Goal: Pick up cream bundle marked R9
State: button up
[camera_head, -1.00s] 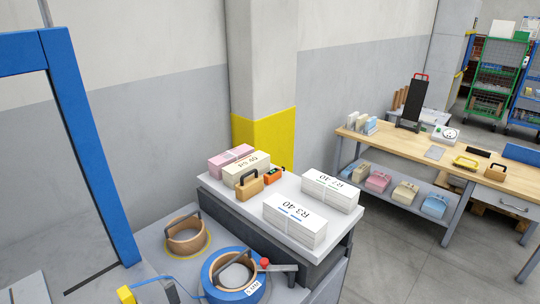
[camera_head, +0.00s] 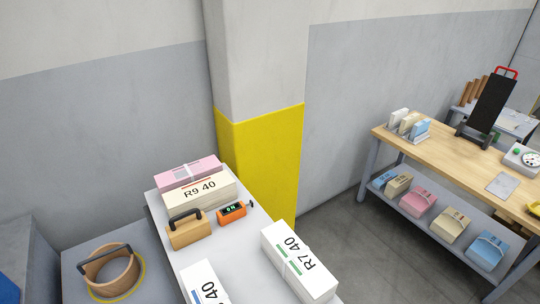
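The cream bundle marked "R9 40" (camera_head: 198,193) lies on the white-topped table (camera_head: 236,252) at lower left of centre. A pink bundle (camera_head: 187,172) lies directly behind it. A wooden block with a dark handle (camera_head: 186,231) stands in front of its left part and hides some of its lower face. A small orange device with a lit display (camera_head: 231,212) sits in front of its right end. My gripper is not in view.
White bundles lie nearer on the same top: one marked R7 40 (camera_head: 299,262) and one cut by the lower edge (camera_head: 203,284). A yellow-painted pillar (camera_head: 265,160) stands behind. Open floor separates the wooden workbench (camera_head: 440,155) at right.

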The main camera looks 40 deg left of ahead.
aim_at(208, 194)
jog(key=i, duration=2.15)
jog(key=u, duration=4.6)
jog(key=i, duration=0.5)
jog(key=z, duration=0.05)
